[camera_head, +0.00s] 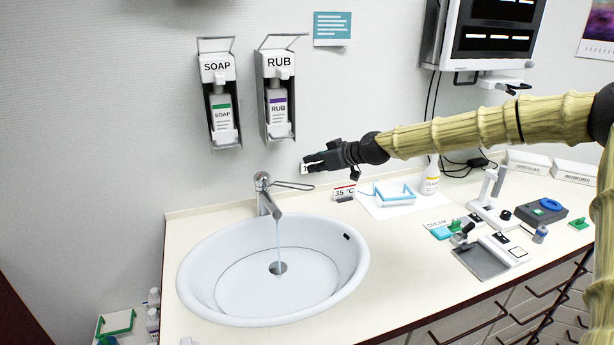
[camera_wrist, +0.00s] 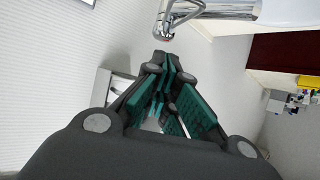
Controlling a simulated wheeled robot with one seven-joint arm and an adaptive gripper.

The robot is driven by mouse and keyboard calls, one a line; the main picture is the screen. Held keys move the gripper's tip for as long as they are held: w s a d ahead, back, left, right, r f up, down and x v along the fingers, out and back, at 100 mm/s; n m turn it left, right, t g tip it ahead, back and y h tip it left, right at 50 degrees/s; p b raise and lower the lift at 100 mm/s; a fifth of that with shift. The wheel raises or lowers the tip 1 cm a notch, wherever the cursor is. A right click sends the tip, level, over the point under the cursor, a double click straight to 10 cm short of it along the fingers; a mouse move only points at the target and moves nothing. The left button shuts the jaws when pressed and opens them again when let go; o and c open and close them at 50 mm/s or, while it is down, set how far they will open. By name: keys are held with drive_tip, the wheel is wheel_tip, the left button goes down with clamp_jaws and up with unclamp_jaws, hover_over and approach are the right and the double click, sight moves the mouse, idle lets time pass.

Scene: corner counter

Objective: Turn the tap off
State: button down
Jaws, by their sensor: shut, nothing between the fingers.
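The chrome tap (camera_head: 265,193) stands at the back rim of the white oval basin (camera_head: 195,285). Its thin looped lever (camera_head: 294,185) sticks out to the right. A stream of water (camera_head: 278,240) runs from the spout towards the drain. My gripper (camera_head: 304,164) is shut and empty, pointing left, and appears above the lever and apart from it in the head view. In the wrist view the closed fingertips (camera_wrist: 166,58) point towards the chrome tap (camera_wrist: 215,11) at the top edge, with a gap between. The tap is partly cut off there.
Soap (camera_head: 220,100) and rub (camera_head: 276,95) dispensers hang on the wall behind. The air above the basin is clear.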

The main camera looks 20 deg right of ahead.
sight(308, 187)
drive_tip(key=shift+s+a+r, duration=0.35)
drive_tip(key=shift+s+a, duration=0.05)
drive_tip(key=shift+w+a+f+p, duration=0.1)
drive_tip(key=shift+w+a+p, duration=0.15)
drive_tip(key=shift+p, duration=0.15)
drive_tip(key=f, duration=0.1)
drive_tip(key=w+f, duration=0.1)
drive_tip(key=w+f+p, duration=0.1)
drive_tip(key=shift+w+a+f, duration=0.1)
drive_tip(key=shift+w+a, duration=0.05)
drive_tip(key=shift+a, duration=0.1)
drive_tip(key=shift+s+d+f+p, duration=0.15)
drive_tip(key=shift+s+f+p, duration=0.15)
drive_tip(key=shift+s, duration=0.1)
drive_tip(key=shift+s+d+f+p, duration=0.15)
drive_tip(key=shift+s+p, duration=0.1)
drive_tip(key=shift+s, duration=0.15)
drive_tip(key=shift+w+a+f, duration=0.15)
drive_tip(key=shift+w+f, duration=0.15)
drive_tip(key=shift+f, duration=0.4)
drive_tip(key=shift+s+r, duration=0.15)
drive_tip(key=shift+s, duration=0.1)
drive_tip(key=shift+w, duration=0.1)
drive_tip(key=shift+f, duration=0.25)
